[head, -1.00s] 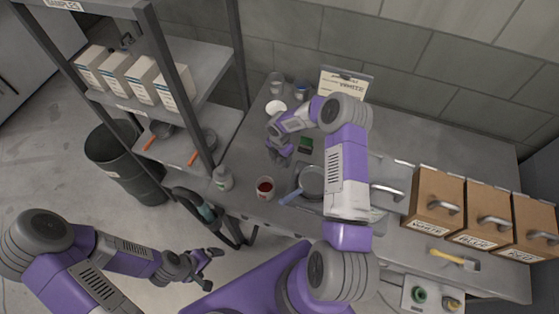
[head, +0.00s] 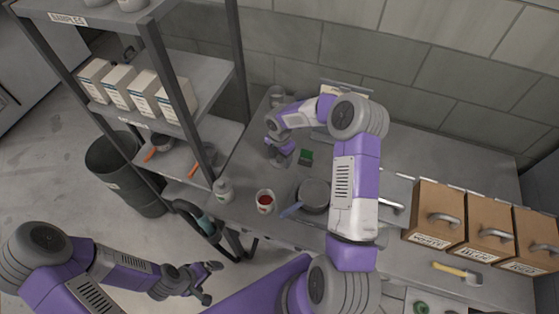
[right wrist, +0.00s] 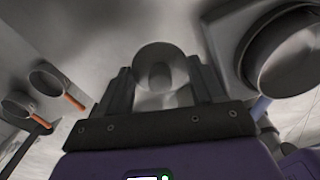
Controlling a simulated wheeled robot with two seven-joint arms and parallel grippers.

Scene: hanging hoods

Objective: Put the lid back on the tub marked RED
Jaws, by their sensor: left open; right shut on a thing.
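A small open white tub (head: 265,201) with red contents stands near the bench's front edge in the head view. Its label is too small to read. My right gripper (head: 281,160) is beyond it, above the bench. In the right wrist view this gripper (right wrist: 160,88) is shut on a round grey thing with a knob-like middle (right wrist: 152,54), which looks like a lid; it is apart from the tub. My left gripper (head: 212,283) is open and empty, low at the front left, away from the bench.
My right arm covers the bench's middle. Brown boxes (head: 435,210) and a yellow-handled brush (head: 450,268) are at right. A shelf (head: 200,85) stands left.

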